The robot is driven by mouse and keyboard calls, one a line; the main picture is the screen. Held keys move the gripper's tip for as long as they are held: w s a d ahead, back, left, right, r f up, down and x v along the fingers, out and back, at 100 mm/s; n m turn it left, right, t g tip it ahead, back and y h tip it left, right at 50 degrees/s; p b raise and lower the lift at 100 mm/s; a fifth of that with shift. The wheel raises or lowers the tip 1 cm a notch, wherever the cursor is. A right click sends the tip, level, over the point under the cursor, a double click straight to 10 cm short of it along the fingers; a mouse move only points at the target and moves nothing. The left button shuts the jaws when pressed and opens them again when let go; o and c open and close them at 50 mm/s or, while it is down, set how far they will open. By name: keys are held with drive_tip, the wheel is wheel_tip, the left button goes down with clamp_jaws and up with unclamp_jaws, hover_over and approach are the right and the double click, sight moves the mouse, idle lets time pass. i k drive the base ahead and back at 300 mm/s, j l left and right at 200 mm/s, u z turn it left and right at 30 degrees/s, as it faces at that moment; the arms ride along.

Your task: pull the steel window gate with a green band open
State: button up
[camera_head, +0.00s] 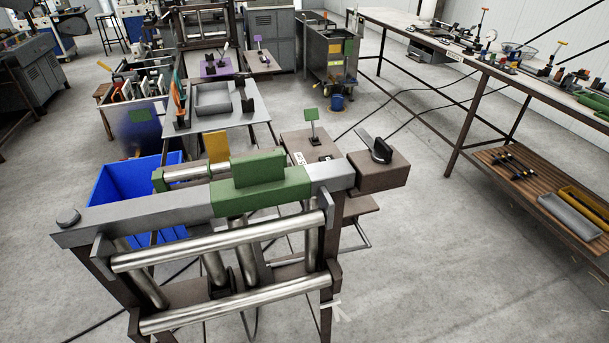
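The steel window gate with the green band is in the middle foreground. Its grey bar (150,217) runs across the top of a dark frame, and the green band (255,203) wraps the bar's right half. An upright green plate (257,169) stands on the band. Shiny steel rods (225,247) lie below the bar, some crosswise and some running back under it. I cannot tell from this view how far the gate is open. My gripper is not in view.
A brown block with a black knob (380,150) sits at the bar's right end. Behind are a yellow plate (217,147), a blue bin (130,185) and a grey table with a tray (213,98). A long workbench (450,58) stands right. The floor at front right is clear.

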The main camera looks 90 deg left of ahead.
sight(261, 181)
drive_tip(key=k+u, duration=0.35)
drive_tip(key=k+j+u, duration=0.1)
drive_tip(key=u, duration=0.3)
drive_tip(key=l+u, duration=0.25)
drive_tip(key=u, duration=0.25)
drive_tip(key=l+u, duration=0.25)
drive_tip(key=u, duration=0.25)
drive_tip(key=l+u, duration=0.25)
drive_tip(key=u, duration=0.2)
drive_tip(key=i+l, duration=0.2)
drive_tip(key=i, duration=0.15)
drive_tip(key=k+u, duration=0.1)
drive_tip(key=k, duration=0.15)
